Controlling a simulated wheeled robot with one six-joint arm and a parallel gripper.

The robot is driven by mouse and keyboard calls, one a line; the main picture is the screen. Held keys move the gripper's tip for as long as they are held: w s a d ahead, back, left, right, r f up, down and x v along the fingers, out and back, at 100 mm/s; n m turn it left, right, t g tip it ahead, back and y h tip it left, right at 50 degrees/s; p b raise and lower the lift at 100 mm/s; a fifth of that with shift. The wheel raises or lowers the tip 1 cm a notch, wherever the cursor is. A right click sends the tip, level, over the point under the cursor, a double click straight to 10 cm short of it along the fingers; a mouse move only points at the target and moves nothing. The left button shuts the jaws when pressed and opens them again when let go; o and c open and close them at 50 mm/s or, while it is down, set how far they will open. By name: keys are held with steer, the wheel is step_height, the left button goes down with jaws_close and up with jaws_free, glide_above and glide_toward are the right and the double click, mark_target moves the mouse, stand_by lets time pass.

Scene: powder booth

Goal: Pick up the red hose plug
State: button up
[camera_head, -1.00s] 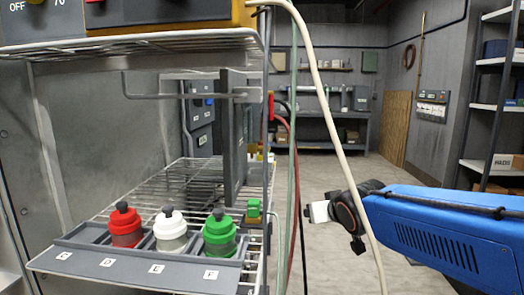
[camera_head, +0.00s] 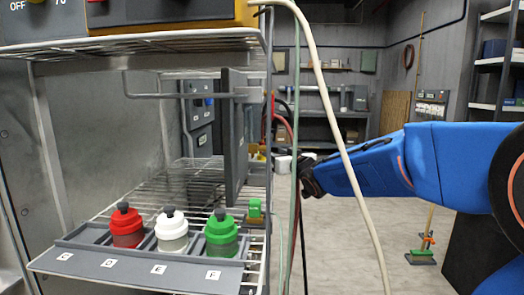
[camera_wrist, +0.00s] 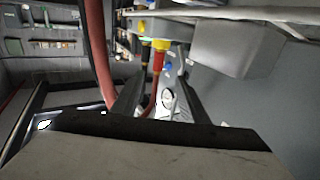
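A red plug (camera_wrist: 158,61) with a yellow collar above it shows near the middle of the wrist view, hanging beneath a grey fixture, with a red hose running down from it. In the head view a small red piece (camera_head: 271,106) shows by the rack's right post, probably the same plug. My gripper (camera_wrist: 160,82) appears open, its two dark fingers on either side of the plug's line and apart from it. In the head view the end of my arm (camera_head: 283,164) is right of the rack, partly behind hoses; its fingers are not clear there.
A cream hose (camera_head: 335,125) and a green hose (camera_head: 296,100) hang in front of my arm. Red, white and green bottles stand in a labelled tray (camera_head: 140,272). A thick red hose (camera_wrist: 97,60) passes left of my gripper. Open floor lies right of the rack.

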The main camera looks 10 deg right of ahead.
steer(key=x, duration=0.6)
steer(key=shift+w, duration=0.3)
steer(key=shift+x, duration=2.7)
steer(key=shift+d+r, duration=0.15)
jaws_close()
